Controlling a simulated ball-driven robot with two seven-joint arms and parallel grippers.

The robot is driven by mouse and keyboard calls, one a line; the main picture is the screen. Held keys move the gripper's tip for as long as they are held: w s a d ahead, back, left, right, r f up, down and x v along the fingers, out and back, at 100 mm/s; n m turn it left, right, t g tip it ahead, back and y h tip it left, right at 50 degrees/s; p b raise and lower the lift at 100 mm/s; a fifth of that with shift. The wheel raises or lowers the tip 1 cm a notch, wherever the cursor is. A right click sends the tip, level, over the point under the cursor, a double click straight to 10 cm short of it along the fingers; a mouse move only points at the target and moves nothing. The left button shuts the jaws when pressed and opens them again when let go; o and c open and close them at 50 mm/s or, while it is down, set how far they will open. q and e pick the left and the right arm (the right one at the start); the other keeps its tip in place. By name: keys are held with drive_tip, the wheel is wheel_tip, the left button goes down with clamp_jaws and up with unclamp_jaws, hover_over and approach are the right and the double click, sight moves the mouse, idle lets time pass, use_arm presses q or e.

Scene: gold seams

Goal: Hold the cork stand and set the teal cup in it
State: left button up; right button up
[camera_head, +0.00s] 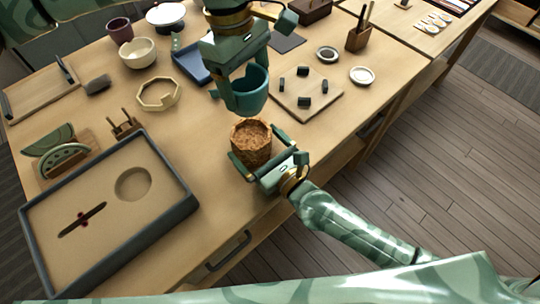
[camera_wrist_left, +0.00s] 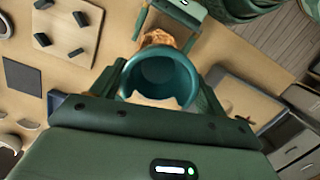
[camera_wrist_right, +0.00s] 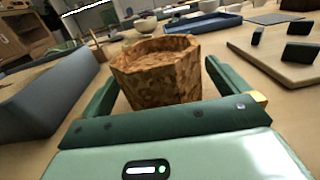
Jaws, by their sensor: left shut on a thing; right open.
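The teal cup (camera_head: 250,92) has a notch broken out of its rim. My left gripper (camera_head: 238,104) is shut on it and holds it above the table, behind and above the cork stand. The cup also shows in the left wrist view (camera_wrist_left: 160,72), notch toward the gripper. The brown speckled cork stand (camera_head: 251,146) stands upright on the table near the front edge, with a recess in its top. My right gripper (camera_head: 252,150) is open, its fingers on either side of the stand. The right wrist view shows the stand (camera_wrist_right: 158,78) between the fingers, apparently with gaps.
A board with several dark pegs (camera_head: 325,105) lies right of the cup. A grey-rimmed sand tray (camera_head: 170,160) fills the front left. An octagonal wooden frame (camera_head: 158,94) and a small wooden rack (camera_head: 125,128) stand left. Bare table surrounds the stand.

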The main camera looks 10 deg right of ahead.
drive_tip(key=shift+w+a, duration=0.2)
drive_tip(key=shift+w, duration=0.1)
drive_tip(key=c, duration=0.9)
use_arm(q)
wheel_tip(320, 180, down, 3)
drive_tip(key=m, duration=0.2)
drive_tip(key=shift+m, duration=0.3)
hover_over(252, 138)
drive_tip(key=shift+f, duration=2.25)
drive_tip(key=shift+f, duration=1.4)
